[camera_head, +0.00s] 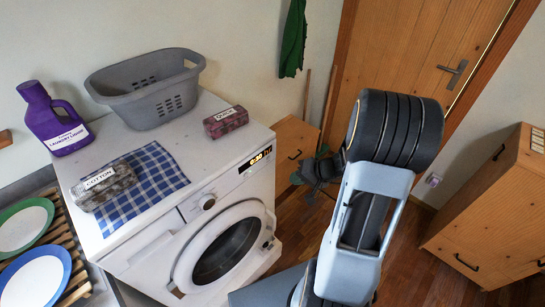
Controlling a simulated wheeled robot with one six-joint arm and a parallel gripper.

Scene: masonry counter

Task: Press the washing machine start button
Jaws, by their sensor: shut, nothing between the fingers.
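The white washing machine (212,170) stands at the left centre, its round door (228,252) facing front right. A start button is too small to tell apart from the other panel marks near the display. My gripper (297,179) is dark grey, partly hidden by my arm, and shut with nothing in it. It appears to the right of the panel's right end, apart from the display in the picture; its depth from the machine is hard to tell.
On the machine top are a grey basket (146,92), a checked cloth (150,177), a bundle labelled cotton (103,187), another dark red bundle (226,122) and a purple laundry liquid jug (52,120). Plates (35,278) lie at left. A wooden cabinet (490,218) stands right.

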